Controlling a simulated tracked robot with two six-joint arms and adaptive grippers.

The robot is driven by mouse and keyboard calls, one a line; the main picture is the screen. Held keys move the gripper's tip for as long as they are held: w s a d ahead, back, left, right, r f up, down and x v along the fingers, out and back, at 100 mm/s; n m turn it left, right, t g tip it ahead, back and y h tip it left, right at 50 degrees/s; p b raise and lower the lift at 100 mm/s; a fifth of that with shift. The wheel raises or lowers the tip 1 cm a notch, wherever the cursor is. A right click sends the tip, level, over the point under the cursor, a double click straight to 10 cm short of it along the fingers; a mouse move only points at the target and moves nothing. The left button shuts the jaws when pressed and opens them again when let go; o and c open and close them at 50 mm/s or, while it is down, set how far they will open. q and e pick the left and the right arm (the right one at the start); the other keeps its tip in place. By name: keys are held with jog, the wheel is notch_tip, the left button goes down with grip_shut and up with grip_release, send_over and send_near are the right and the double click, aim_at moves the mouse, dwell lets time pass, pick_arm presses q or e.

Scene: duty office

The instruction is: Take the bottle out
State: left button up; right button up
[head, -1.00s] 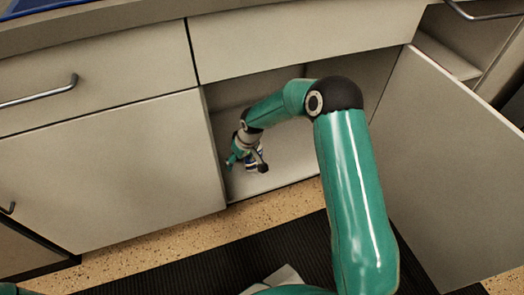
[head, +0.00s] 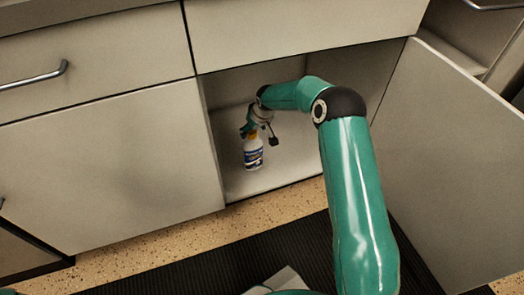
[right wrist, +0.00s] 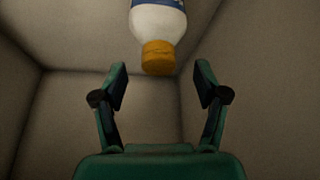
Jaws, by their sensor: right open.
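A white bottle (head: 253,154) with a blue label and an orange cap stands upright on the floor of the open cupboard, near its left wall. My right gripper (head: 259,135) is inside the cupboard, at the height of the bottle's top. In the right wrist view, the bottle (right wrist: 158,22) comes in from the top edge, its orange cap (right wrist: 158,57) centred between and just beyond the open fingertips (right wrist: 161,78). No finger visibly touches the bottle. The bottle's far part lies outside the wrist picture. My left gripper is not in view.
The cupboard floor (head: 285,178) is bare to the right of the bottle. The cupboard door (head: 450,165) stands open at the right. A closed front (head: 110,170) is at the left, with drawers above. A dark ribbed mat (head: 200,263) lies in front.

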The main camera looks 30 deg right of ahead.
jog(key=b+x, duration=0.1)
jog(key=x, duration=0.3)
jog(key=shift+s+b, duration=0.1)
jog(key=shift+b, duration=0.25)
grip_shut()
